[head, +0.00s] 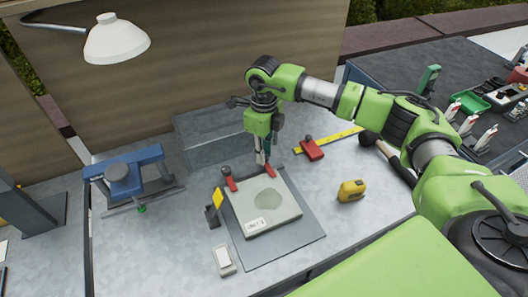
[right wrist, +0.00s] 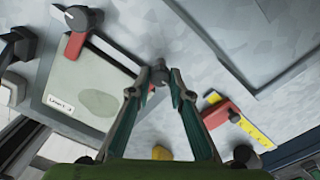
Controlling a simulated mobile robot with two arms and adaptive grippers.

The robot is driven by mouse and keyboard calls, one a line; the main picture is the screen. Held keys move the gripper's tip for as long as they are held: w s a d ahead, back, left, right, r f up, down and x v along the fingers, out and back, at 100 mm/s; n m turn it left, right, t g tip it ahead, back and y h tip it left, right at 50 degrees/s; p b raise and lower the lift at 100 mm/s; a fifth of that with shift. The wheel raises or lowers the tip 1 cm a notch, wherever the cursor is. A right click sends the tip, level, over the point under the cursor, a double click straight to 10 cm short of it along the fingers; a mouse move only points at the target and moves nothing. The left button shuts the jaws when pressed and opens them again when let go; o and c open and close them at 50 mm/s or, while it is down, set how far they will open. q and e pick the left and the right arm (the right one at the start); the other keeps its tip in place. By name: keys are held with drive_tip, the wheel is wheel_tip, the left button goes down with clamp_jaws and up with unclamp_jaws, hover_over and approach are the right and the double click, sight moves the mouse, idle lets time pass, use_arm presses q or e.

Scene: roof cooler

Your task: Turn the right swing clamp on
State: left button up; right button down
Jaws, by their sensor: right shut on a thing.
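The right swing clamp (right wrist: 158,76) has a dark knob, seen in the right wrist view between my fingertips. Its red arm (head: 270,173) shows in the head view over the back right of a pale plate (head: 258,222). My right gripper (head: 263,158) is shut on the knob from above; the fingers partly hide the clamp. The left swing clamp (head: 229,180) has a red arm reaching over the plate's back left corner. In the right wrist view it shows a dark knob with a white mark (right wrist: 76,18). My left gripper is not in view.
A yellow-handled black clamp (head: 213,213) stands at the plate's left, with a white switch box (head: 222,260) in front. A red block (head: 312,150) by a yellow ruler (head: 340,137) and a yellow tape measure (head: 351,190) lie right. A blue vise (head: 124,178) is left.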

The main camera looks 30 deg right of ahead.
drive_tip(key=shift+w+r, duration=0.1)
drive_tip(key=shift+r, duration=0.05)
drive_tip(key=c, duration=1.8)
unclamp_jaws()
drive_tip(key=shift+c, duration=0.2)
wheel_tip(320, 180, up, 12)
